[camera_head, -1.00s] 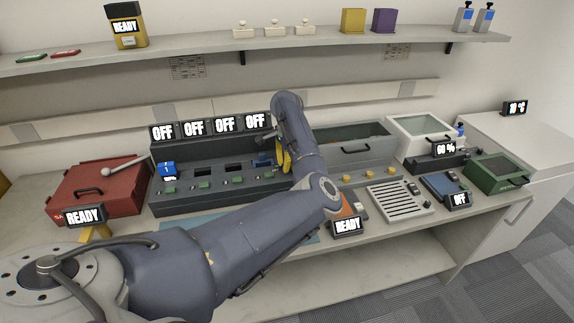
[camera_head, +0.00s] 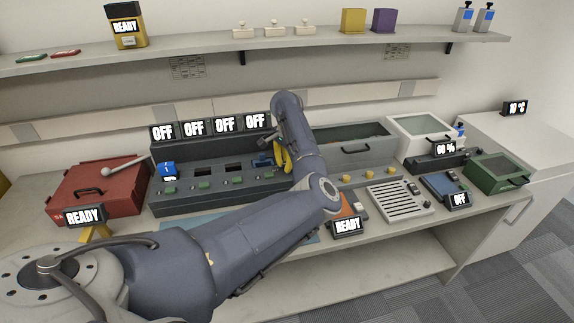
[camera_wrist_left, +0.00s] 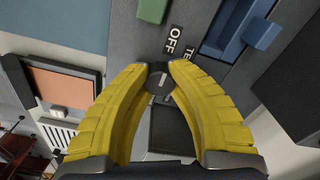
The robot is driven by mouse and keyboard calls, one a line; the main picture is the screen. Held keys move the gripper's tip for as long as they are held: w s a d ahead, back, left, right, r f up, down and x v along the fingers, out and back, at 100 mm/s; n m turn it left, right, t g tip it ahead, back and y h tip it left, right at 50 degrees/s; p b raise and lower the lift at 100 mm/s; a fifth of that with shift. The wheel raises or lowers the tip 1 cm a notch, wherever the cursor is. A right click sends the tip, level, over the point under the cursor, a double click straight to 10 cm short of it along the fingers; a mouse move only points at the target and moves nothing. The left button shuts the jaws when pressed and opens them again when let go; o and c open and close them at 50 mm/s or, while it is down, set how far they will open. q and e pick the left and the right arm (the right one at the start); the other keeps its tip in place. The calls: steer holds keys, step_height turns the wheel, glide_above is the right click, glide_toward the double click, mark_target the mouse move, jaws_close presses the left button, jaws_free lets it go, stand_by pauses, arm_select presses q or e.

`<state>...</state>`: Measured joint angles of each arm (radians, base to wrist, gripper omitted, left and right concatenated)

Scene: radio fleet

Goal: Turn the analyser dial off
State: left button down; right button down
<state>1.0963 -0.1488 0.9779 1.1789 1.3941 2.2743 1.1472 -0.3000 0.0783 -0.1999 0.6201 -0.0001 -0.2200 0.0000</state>
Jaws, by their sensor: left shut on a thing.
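The analyser dial (camera_wrist_left: 158,83) is a small dark round knob in the left wrist view, with a light mark across its face. It sits between the tips of my left gripper (camera_wrist_left: 160,70), whose yellow fingers are shut on it. An OFF label (camera_wrist_left: 174,40) is on the grey panel just above it, with a partly covered label starting "TE" beside that. In the head view my left gripper (camera_head: 281,155) is at the right end of the dark charger unit (camera_head: 215,200); my arm hides the dial there. My right gripper is not in view.
A blue radio (camera_head: 167,169) stands in the unit's left slot. A slatted panel (camera_head: 398,200) and green box (camera_head: 495,172) are right. A shelf (camera_head: 200,53) runs above.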

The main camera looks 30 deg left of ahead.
arm_select(q)
steer(key=c, duration=1.1)
jaws_free()
steer(key=shift+o, duration=0.2)
step_height(320, 180, up, 12)
